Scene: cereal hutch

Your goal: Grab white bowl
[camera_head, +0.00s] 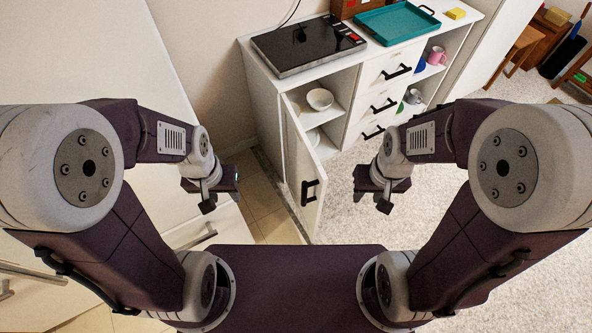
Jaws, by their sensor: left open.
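The white bowl (320,98) sits on a shelf inside the white hutch, behind its open door (301,165), in the head view. My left gripper (210,203) is in front and to the left of the hutch, well apart from the bowl, open and empty. My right gripper (385,203) is over the carpet to the right of the open door, also apart from the bowl. The gap between its fingers does not show clearly.
The open door with its black handle (310,190) stands out between my grippers. A black cooktop (306,44) and a teal tray (397,21) are on the hutch top. Drawers and a cubby with a pink mug (437,56) are to the right. Carpet (345,215) is clear.

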